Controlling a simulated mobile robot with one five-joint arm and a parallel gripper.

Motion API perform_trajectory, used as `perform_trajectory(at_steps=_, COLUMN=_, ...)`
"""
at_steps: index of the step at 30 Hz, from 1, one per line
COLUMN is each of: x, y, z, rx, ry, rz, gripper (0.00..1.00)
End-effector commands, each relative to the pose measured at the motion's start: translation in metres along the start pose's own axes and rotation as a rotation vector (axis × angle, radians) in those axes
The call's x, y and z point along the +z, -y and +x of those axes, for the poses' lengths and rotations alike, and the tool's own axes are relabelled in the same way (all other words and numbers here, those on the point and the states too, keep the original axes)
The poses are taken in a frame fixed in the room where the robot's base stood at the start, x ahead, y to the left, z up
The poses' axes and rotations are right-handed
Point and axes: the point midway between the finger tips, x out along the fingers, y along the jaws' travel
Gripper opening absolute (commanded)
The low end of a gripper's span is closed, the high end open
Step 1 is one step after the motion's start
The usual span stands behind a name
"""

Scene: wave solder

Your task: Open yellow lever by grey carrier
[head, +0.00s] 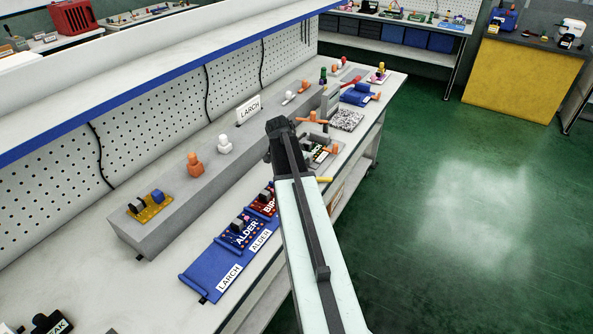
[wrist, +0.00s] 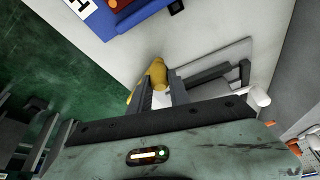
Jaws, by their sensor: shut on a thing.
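A yellow lever (wrist: 157,74) stands between the fingers of my gripper (wrist: 161,92) in the wrist view. The fingers are shut on it, and its rounded end shows beyond them. In the head view a short yellow bar (head: 324,180), perhaps this lever, shows just right of my arm at the bench's front edge. My arm hides my fingertips there. Dark grey bars (wrist: 212,75) lie on a pale surface right of the fingers in the wrist view. I cannot tell whether they belong to the grey carrier.
Blue LARCH and ALDER trays (head: 213,278) lie left of my arm. A long grey ledge (head: 180,205) behind them holds orange and white pieces. A speckled block (head: 347,119) and a blue item (head: 357,94) stand farther right. Green floor (head: 450,240) is open on the right.

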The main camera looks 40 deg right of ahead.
Motion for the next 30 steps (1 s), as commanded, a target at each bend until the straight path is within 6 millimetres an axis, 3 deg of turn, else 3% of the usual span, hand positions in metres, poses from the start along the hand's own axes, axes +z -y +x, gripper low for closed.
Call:
perform_trajectory(at_steps=11, x=-0.008, y=0.001, z=0.003, rx=-0.009, ry=0.004, rz=0.015, gripper=0.0)
perform_trajectory(at_steps=12, x=-0.008, y=0.0, z=0.003, rx=-0.009, ry=0.004, rz=0.016, gripper=0.28)
perform_trajectory(at_steps=14, x=-0.009, y=-0.001, z=0.003, rx=-0.007, ry=0.004, rz=0.017, gripper=0.45)
perform_trajectory(at_steps=24, x=-0.012, y=-0.005, z=0.003, rx=-0.001, ry=0.003, rz=0.02, gripper=0.45)
perform_trajectory(at_steps=30, x=-0.014, y=-0.005, z=-0.02, rx=-0.001, ry=0.002, rz=0.019, gripper=0.45)
